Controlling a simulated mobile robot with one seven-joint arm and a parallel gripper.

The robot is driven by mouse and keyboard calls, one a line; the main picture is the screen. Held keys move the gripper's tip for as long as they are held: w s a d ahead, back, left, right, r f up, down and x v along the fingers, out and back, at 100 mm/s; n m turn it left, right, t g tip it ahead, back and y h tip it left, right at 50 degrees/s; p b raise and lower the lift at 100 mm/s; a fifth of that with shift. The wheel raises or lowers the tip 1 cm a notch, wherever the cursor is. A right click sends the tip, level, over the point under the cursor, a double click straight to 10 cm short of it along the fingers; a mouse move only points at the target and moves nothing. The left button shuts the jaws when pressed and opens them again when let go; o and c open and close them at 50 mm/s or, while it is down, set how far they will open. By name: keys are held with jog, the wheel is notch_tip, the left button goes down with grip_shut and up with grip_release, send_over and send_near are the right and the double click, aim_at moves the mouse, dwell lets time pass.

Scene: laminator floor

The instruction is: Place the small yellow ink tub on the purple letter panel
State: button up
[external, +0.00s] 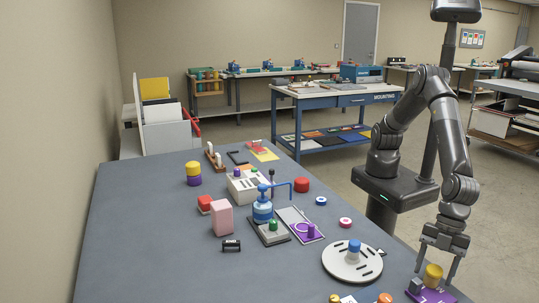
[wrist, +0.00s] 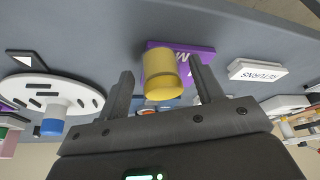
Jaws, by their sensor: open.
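A yellow ink tub (external: 433,274) stands upright at the near right of the table, on or right beside the purple letter panel (external: 440,297). In the wrist view the yellow tub (wrist: 160,72) sits between the two fingers, with a gap on the right side. The purple panel (wrist: 205,50), with a white letter like an M, shows behind it. My gripper (external: 437,277) points down around the tub with its fingers apart. The tub hides part of the panel, so their exact contact is unclear.
A white slotted disc (external: 345,268) with a blue-topped knob lies left of the panel. A white lettered block (wrist: 257,69) shows in the wrist view. A yellow-and-purple stack (external: 194,174) stands farther left. The table's left part is clear.

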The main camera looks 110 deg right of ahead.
jog(key=v, duration=1.2)
jog(key=w+d+r+m, duration=0.1)
jog(key=w+d+r, duration=0.25)
jog(key=d, duration=0.65)
jog(key=w+d+r+m, duration=0.15)
jog(key=d+r, duration=0.35)
jog(key=d, duration=0.6)
jog(key=w+d+r, duration=0.3)
jog(key=d+r, duration=0.1)
jog(key=d, duration=0.6)
jog(key=s+d+m+h, duration=0.1)
jog(key=s+d, duration=0.8)
jog(key=d, duration=0.4)
jog(key=s+d+m+t+h, duration=0.1)
jog(key=s+d+m, duration=0.1)
jog(key=s+d, duration=0.7)
jog(key=d+f, duration=0.1)
jog(key=d, duration=0.4)
jog(key=shift+s+d+t, duration=0.15)
jog(key=shift+d+t, duration=0.15)
